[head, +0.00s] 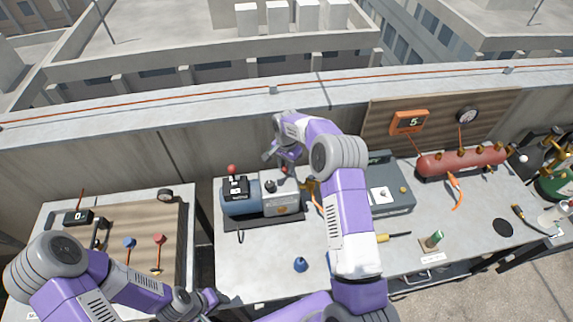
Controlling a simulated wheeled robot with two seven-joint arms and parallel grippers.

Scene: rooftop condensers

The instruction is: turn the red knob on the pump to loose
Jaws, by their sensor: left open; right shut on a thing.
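The pump (282,204) stands on the middle bench, with a blue motor (240,201) at its left and a pale grey body at its right. My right gripper (284,166) reaches in behind the pump's right end. It is shut on a small red part there, which looks like the red knob; the fingers mostly hide it, and its turn position cannot be read. Another red ball (231,169) stands on the black box above the motor. My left gripper (207,301) is open and empty, low at the front left edge of the middle bench.
A grey case (391,202) stands right of the pump, partly behind my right arm. A blue cone-shaped piece (300,264) lies in front. The left bench holds a display (77,217) and blue and red-handled valves.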

